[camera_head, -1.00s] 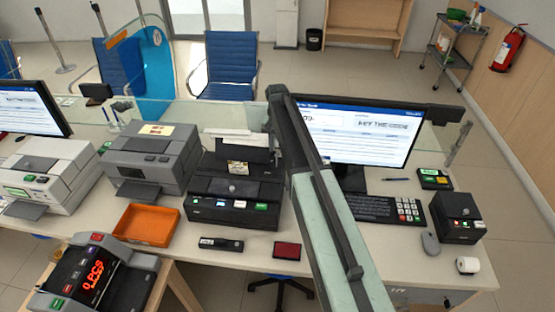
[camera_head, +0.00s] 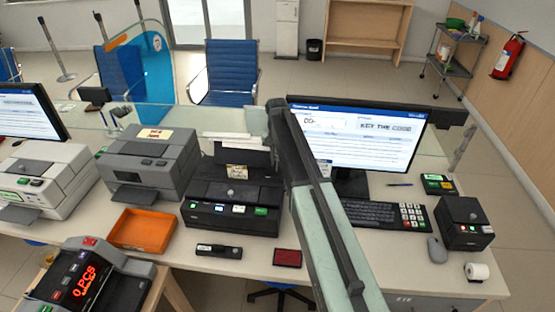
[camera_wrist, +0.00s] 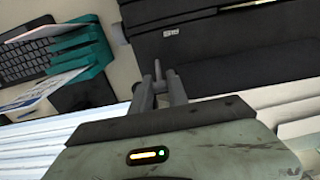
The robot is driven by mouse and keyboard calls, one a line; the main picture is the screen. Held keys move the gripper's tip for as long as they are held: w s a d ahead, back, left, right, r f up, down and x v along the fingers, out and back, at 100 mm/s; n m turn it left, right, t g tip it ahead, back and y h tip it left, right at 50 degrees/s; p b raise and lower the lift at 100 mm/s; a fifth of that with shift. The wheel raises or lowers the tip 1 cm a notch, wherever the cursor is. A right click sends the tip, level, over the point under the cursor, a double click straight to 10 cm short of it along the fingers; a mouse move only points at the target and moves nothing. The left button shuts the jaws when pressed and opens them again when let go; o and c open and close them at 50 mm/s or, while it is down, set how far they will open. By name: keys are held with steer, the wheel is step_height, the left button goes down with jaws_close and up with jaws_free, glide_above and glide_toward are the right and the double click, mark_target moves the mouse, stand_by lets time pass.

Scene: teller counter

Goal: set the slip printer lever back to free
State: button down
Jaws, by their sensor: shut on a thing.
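The black slip printer (camera_head: 232,190) stands mid-counter in the head view, with small lit buttons on its front and paper at its back. My arm passes along its right side and hides that side and my gripper there. In the wrist view the printer's dark body (camera_wrist: 225,45) fills the upper right, with a small white label. My gripper (camera_wrist: 160,80) is close against it, its fingers nearly together on a thin grey upright piece that looks like the lever (camera_wrist: 157,68). The lever's setting cannot be read.
A monitor (camera_head: 360,135) and keyboard (camera_head: 385,214) stand right of the printer, a grey machine (camera_head: 150,160) left of it. An orange tray (camera_head: 143,230), a black stapler-like item (camera_head: 219,251) and a red pad (camera_head: 287,258) lie in front. A bill counter (camera_head: 88,283) is at lower left.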

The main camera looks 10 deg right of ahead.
mark_target(277, 168)
steer(key=shift+s+a+t, duration=0.15)
steer(key=shift+s+t, duration=0.55)
steer(key=shift+t, duration=0.1)
steer(key=shift+s+a+f+t+h+b, duration=0.1)
steer(key=shift+s+t+h+b, duration=0.2)
steer(key=shift+t+b, duration=0.3)
steer(key=shift+s+a+t+h+b, duration=0.1)
steer(key=shift+s+t+h+b, duration=0.2)
steer(key=shift+t+b, duration=0.25)
steer(key=t+b, duration=0.1)
steer(key=s+t+b, duration=0.1)
steer(key=b, duration=0.1)
steer(key=t+h+b, duration=0.1)
steer(key=shift+s+a+f+t+b, duration=0.25)
steer(key=shift+s+t+b, duration=0.05)
steer(key=shift+t+b, duration=0.05)
steer(key=shift+s+a+t+h+b, duration=0.15)
steer(key=shift+t+h+b, duration=0.25)
steer(key=shift+t+b, duration=0.7)
steer(key=shift+s+r+b, duration=0.1)
steer(key=shift+b, duration=0.25)
steer(key=c, duration=1.6)
jaws_free()
steer(key=shift+o, duration=0.2)
